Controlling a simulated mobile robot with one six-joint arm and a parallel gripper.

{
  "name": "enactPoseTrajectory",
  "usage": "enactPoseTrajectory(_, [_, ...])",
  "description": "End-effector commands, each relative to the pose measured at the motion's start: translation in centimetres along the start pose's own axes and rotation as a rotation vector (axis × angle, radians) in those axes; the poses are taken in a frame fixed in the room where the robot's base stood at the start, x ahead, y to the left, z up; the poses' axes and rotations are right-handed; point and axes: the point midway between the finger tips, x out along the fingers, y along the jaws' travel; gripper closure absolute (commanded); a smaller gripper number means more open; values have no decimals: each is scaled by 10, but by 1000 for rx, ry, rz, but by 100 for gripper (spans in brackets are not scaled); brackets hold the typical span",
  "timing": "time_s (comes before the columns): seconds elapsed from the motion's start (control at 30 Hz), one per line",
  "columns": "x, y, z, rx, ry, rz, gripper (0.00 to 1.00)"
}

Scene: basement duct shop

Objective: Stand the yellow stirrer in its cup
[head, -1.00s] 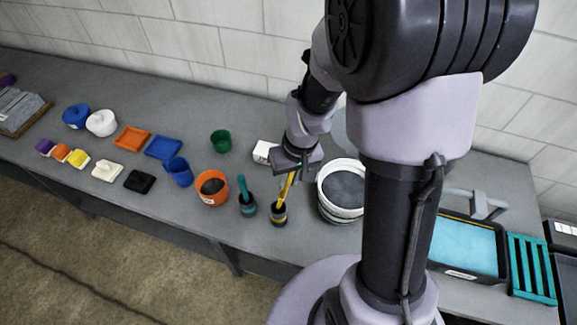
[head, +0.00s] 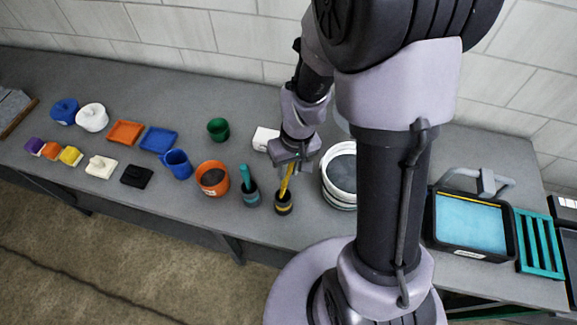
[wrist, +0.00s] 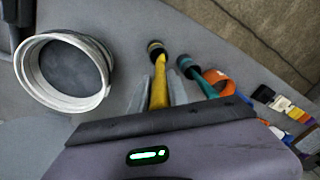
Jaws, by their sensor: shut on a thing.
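The yellow stirrer (head: 287,180) is held between the fingers of my gripper (head: 291,164). It slants slightly, its lower end at the mouth of a small dark cup with a yellow band (head: 283,203). In the wrist view the yellow stirrer (wrist: 159,94) runs between my two grey fingertips toward the dark cup (wrist: 155,47). The lower end appears inside the cup, but the rim hides how deep it goes. My gripper is shut on the upper part of the stirrer, above the cup.
A teal stirrer (head: 245,175) stands in a similar cup (head: 251,196) just left. An orange pot (head: 212,190) is beyond it. A white bucket (head: 341,190) stands close on the right. A small white box (head: 266,138) is behind. The bench's front edge is near.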

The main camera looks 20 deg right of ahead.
Motion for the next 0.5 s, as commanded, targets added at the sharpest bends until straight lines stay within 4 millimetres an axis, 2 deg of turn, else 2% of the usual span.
enactPoseTrajectory(0.03, [11,1,1,0,0,0,100])
enactPoseTrajectory(0.5, [61,6,4,-1,0,0,100])
